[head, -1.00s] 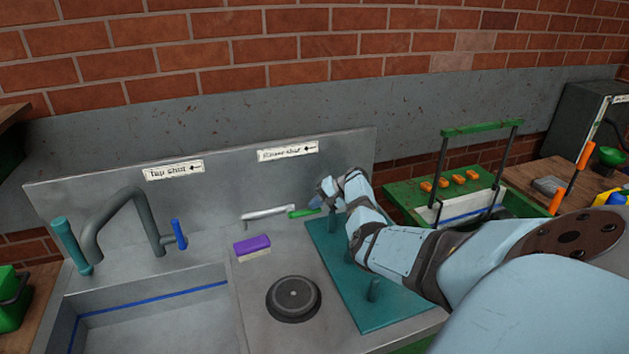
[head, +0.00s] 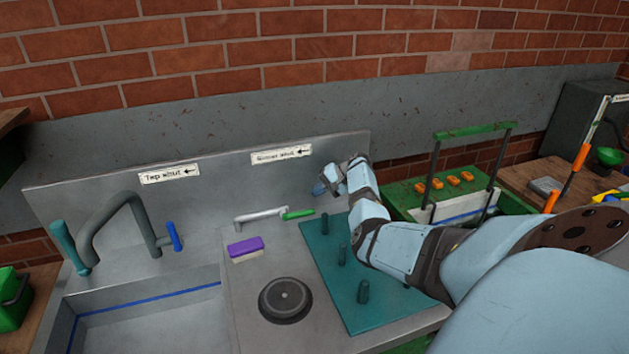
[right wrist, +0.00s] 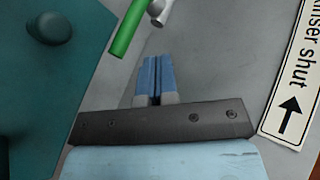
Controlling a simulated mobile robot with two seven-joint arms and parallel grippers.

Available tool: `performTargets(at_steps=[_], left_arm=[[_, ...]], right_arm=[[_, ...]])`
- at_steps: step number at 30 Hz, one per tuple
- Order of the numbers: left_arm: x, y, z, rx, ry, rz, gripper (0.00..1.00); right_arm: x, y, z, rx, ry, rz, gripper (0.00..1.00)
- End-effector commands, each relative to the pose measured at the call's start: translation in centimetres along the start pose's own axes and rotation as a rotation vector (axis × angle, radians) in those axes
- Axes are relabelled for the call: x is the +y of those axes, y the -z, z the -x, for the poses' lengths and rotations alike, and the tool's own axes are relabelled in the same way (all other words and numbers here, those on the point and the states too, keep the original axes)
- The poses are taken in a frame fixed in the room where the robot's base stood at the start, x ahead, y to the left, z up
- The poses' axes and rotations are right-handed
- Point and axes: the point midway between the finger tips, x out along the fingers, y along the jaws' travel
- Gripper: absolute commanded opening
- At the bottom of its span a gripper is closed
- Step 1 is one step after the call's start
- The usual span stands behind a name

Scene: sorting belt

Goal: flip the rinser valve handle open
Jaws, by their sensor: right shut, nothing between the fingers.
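The rinser valve handle (head: 298,214) is a short green lever at the right end of a pale metal pipe (head: 262,216) on the sink's back panel. It points to the right, roughly in line with the pipe. In the right wrist view the green handle (right wrist: 127,29) shows at the top, ahead of my fingers. My right gripper (head: 319,189) is shut and empty, above and to the right of the handle, apart from it. Its blue fingertips (right wrist: 154,75) are together in the right wrist view. My left gripper is not in view.
The "Rinser shut" label (head: 281,155) is on the panel above. A teal mat with pegs (head: 345,308) lies below my right arm. A grey tap (head: 120,215) stands left.

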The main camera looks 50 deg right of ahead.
Motion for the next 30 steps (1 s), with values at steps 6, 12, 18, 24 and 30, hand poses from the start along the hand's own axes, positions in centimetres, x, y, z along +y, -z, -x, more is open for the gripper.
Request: performTargets(at_steps=[6,12,18,24,30], left_arm=[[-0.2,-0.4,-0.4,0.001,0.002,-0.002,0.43],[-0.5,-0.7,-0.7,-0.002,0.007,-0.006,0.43],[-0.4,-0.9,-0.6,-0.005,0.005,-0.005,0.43],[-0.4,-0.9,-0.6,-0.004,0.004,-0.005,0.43],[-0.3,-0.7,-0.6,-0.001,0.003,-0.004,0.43]], right_arm=[[0.5,0.1,4.3,-0.001,-0.001,0.001,0.00],[0.6,0.2,6.4,-0.002,0.001,0.000,0.00],[0.6,0.2,6.8,-0.004,0.001,0.000,0.00],[0.6,0.2,6.8,-0.003,0.002,0.000,0.00],[0.6,0.2,6.8,-0.003,0.002,0.000,0.00]])
